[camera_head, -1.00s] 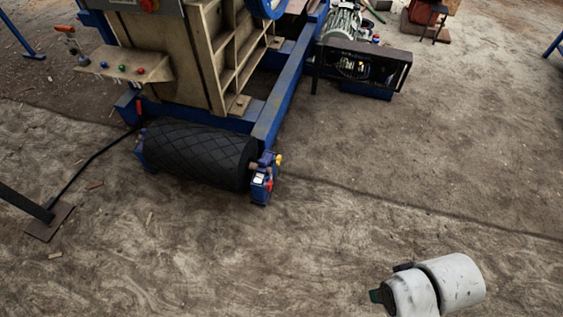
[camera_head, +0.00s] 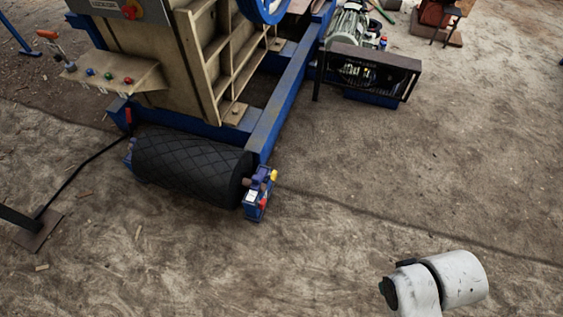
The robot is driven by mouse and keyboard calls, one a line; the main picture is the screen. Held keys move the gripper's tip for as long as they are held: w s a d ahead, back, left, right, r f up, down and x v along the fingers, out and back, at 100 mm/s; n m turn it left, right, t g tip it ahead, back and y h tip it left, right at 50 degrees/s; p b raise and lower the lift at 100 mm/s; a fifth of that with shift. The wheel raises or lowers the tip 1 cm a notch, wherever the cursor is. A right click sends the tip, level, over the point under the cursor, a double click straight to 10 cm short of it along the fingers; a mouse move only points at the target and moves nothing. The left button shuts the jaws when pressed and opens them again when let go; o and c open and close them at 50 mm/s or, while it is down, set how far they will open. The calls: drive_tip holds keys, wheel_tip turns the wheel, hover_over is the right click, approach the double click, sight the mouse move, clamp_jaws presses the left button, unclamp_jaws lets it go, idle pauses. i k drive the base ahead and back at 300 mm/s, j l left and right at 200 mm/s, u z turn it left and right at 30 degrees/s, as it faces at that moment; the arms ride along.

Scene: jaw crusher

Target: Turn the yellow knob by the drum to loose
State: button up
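The yellow knob (camera_head: 273,175) is a small yellow piece on top of the blue bracket (camera_head: 256,200) at the right end of the drum. It is too small to tell which way it is turned. The black ribbed drum (camera_head: 190,167) lies low at the front of the blue machine frame. A red piece (camera_head: 263,204) sits on the same bracket, below the knob. My white arm (camera_head: 455,279) shows at the lower right, well apart from the knob. My gripper is not in view.
The tan crusher body (camera_head: 165,50) stands behind the drum, with a shelf of coloured buttons (camera_head: 108,76). A motor in a dark guard frame (camera_head: 370,67) stands at the upper right. A black post foot (camera_head: 36,226) is at left. The ground before and right of the drum is open.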

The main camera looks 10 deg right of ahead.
sight(273, 175)
drive_tip(key=i+l+u, duration=0.15)
drive_tip(key=i+l, duration=0.5)
drive_tip(key=i+l+u, duration=0.2)
drive_tip(key=i+l, duration=0.35)
drive_tip(key=l, duration=0.25)
drive_tip(key=u, duration=1)
drive_tip(key=i+l, duration=0.05)
drive_tip(key=l, duration=0.05)
